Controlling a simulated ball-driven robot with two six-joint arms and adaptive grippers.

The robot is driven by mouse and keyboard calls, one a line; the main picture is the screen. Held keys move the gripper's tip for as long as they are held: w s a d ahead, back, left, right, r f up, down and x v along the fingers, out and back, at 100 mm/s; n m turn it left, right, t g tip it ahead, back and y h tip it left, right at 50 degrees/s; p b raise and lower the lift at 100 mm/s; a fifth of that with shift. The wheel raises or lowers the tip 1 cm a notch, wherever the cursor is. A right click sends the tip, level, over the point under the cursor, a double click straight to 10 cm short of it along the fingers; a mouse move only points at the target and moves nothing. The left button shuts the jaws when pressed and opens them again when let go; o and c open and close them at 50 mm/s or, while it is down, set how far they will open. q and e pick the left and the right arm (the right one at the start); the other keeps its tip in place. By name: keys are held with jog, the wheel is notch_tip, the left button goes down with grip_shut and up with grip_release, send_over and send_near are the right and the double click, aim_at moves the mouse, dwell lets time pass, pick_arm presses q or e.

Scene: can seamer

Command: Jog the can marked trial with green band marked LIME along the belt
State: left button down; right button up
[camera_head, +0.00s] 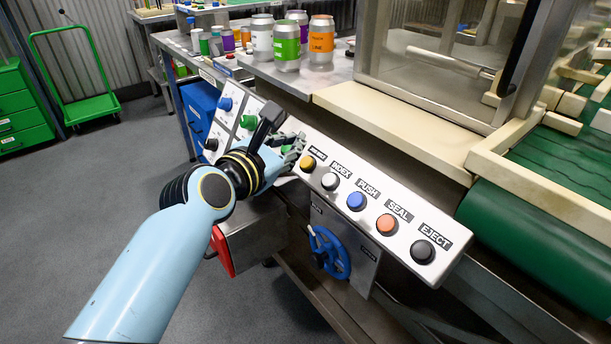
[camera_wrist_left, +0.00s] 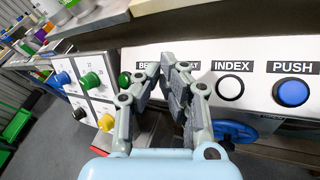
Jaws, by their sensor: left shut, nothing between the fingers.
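A can with a green band (camera_head: 287,45) stands on the steel bench, and a can with an orange band (camera_head: 321,42) stands to its right. Their print is too small to read surely. The button bar (camera_head: 445,272) carries a yellow button (camera_head: 308,163), INDEX (camera_head: 330,181), PUSH (camera_head: 356,201), SEAL (camera_head: 387,224) and EJECT (camera_head: 423,251). My left gripper (camera_head: 297,146) is shut and empty, near the bar's left end by the yellow button. In the left wrist view the gripper (camera_wrist_left: 178,88) hides that button and part of its label; contact cannot be told. My right gripper is out of view.
A green belt (camera_head: 545,170) with cream rails lies at the right, beside a clear-walled machine housing (camera_head: 430,60). A panel with coloured knobs (camera_head: 225,125) is left of my gripper. A blue handwheel (camera_head: 328,252) sits below the bar. A green cart (camera_head: 90,108) stands far left.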

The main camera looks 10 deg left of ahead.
aim_at(306, 162)
pick_arm(q)
jog(key=shift+w+d+f+b, duration=0.15)
jog(key=shift+w+d+f, duration=0.15)
jog(key=shift+f, duration=0.25)
jog(key=shift+w+d+f+b, duration=0.2)
jog(key=shift+w+f, duration=0.15)
jog(key=shift+f, duration=0.15)
dwell(0.8)
jog(key=shift+w+d+f, duration=0.15)
jog(key=shift+w+f, duration=0.05)
jog(key=shift+f, duration=0.1)
